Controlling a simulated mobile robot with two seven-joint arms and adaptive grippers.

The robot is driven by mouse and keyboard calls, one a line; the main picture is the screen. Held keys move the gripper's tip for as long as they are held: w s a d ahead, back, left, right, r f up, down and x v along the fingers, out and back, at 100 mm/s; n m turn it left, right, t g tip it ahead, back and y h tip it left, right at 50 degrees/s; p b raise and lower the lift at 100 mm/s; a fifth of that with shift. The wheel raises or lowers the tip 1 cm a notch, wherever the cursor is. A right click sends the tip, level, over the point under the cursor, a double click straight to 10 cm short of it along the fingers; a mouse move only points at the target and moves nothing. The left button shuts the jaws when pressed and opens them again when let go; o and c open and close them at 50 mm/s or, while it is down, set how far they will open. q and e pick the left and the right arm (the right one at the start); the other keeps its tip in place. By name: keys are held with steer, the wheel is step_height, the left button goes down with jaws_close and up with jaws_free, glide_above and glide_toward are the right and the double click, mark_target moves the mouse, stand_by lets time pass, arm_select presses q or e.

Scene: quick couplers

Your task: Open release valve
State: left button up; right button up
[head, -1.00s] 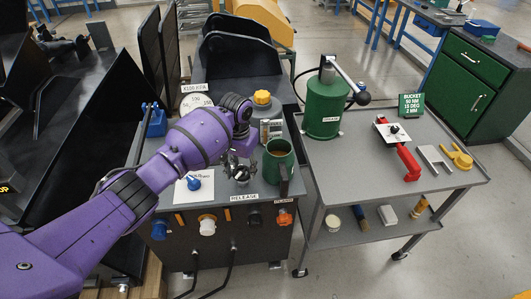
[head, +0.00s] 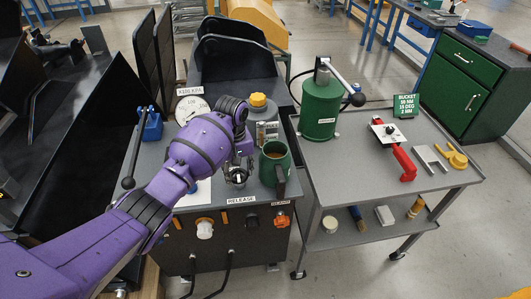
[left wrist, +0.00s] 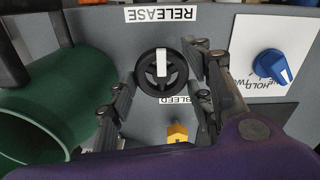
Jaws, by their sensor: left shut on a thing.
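The release valve is a small black spoked handwheel (left wrist: 147,82) with a white stripe across it, in the left wrist view. It sits on the grey bench top by the RELEASE label (left wrist: 161,14). My left gripper (left wrist: 166,72) has one finger on each side of the wheel and is shut on it. In the head view my left gripper (head: 238,178) points down at the bench, just above the RELEASE label (head: 242,201), and mostly hides the wheel. My right gripper is not in view.
A green mug (head: 276,163) stands close beside the left gripper. A blue knob (left wrist: 272,65) on a white plate is on the other side. The cart (head: 345,165) is to the right.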

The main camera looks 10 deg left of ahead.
mark_target(240, 173)
arm_select(q)
steer(key=shift+d, duration=0.1)
stand_by(0.4)
steer(key=o, duration=1.1)
steer(key=shift+w, duration=0.1)
step_height(240, 173, up, 12)
